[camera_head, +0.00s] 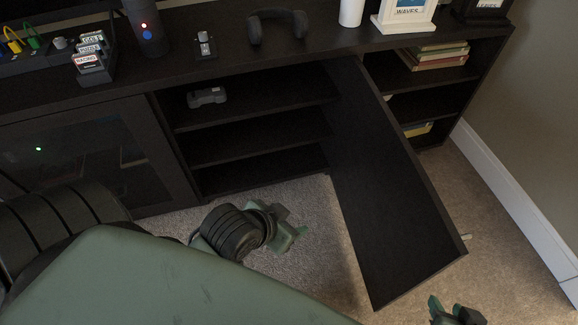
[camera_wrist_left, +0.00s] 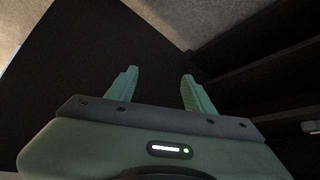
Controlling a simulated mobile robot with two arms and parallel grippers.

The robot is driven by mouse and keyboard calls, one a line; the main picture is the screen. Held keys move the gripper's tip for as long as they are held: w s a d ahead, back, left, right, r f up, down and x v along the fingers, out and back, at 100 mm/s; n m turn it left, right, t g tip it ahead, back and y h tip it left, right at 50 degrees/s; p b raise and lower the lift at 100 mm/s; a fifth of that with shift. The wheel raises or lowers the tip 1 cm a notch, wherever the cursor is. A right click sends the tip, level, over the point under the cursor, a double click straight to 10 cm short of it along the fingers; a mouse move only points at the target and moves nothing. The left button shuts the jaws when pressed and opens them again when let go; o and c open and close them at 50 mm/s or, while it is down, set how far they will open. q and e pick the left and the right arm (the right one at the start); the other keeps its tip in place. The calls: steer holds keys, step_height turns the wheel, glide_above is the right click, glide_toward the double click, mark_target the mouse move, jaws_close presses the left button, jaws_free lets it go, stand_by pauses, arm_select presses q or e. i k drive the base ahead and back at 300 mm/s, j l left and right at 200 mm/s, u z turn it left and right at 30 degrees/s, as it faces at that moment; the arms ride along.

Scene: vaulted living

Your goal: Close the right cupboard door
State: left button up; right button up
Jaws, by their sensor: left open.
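The right cupboard door (camera_head: 395,190) is a dark panel. It stands wide open, jutting out from the black cabinet (camera_head: 250,60) over the carpet. A small pale piece, perhaps its handle (camera_head: 467,237), shows past its outer edge. My left gripper (camera_head: 292,230) is low in front of the open shelves, to the left of the door and apart from it in the head view. In the left wrist view its two green fingers (camera_wrist_left: 160,85) are spread and empty, with the dark door panel (camera_wrist_left: 75,60) behind them. My right gripper (camera_head: 455,312) is partly cut off at the bottom edge, right of the door; its jaws are unclear.
The open shelves (camera_head: 255,145) hold a grey controller (camera_head: 207,97). Books (camera_head: 440,55) lie in the right-hand bay. A glass-fronted door (camera_head: 90,155) at left is closed. Headphones (camera_head: 277,25) and a frame (camera_head: 405,15) stand on top. Carpet (camera_head: 315,205) is clear left of the open door.

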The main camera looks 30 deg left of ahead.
mark_target(403, 236)
steer(key=l+u, duration=0.15)
steer(key=l, duration=0.3)
steer(key=l+u, duration=0.3)
steer(key=l, duration=0.15)
steer(key=k+l+u, duration=0.1)
steer(key=l+u, duration=0.15)
steer(key=l, duration=0.15)
steer(key=k+l+u, duration=0.1)
steer(key=l+u, duration=0.2)
steer(key=l, duration=0.15)
steer(key=k+l+u, duration=0.15)
steer(key=l+u, duration=0.15)
steer(key=i+l+u, duration=0.25)
steer(key=l, duration=0.2)
steer(key=l+u, duration=0.3)
steer(key=l, duration=0.2)
steer(key=i+l+u, duration=0.1)
steer(key=l+u, duration=0.15)
steer(key=l, duration=0.25)
steer(key=k, duration=0.5)
